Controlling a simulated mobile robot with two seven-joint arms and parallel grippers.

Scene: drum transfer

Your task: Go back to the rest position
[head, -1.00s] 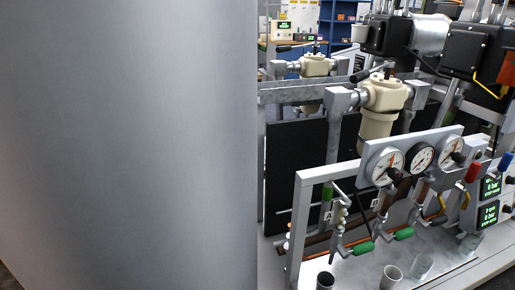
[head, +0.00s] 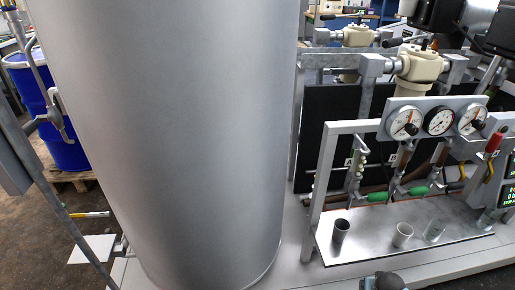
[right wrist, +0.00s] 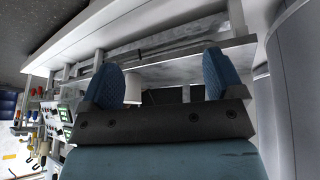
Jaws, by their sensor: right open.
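My right gripper (right wrist: 163,80) shows in the right wrist view with its two blue ribbed fingers spread wide apart. Nothing is held between them. Behind the gap are a pale cylinder-like shape and grey metal framework, apart from the fingers as far as I can tell. My left gripper is in neither current view.
A large grey tank (head: 165,140) fills the left middle of the head view. A blue drum (head: 62,140) stands on a pallet behind it. To the right are a gauge panel (head: 383,116), green-handled valves and several small cups on a metal tray (head: 372,246).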

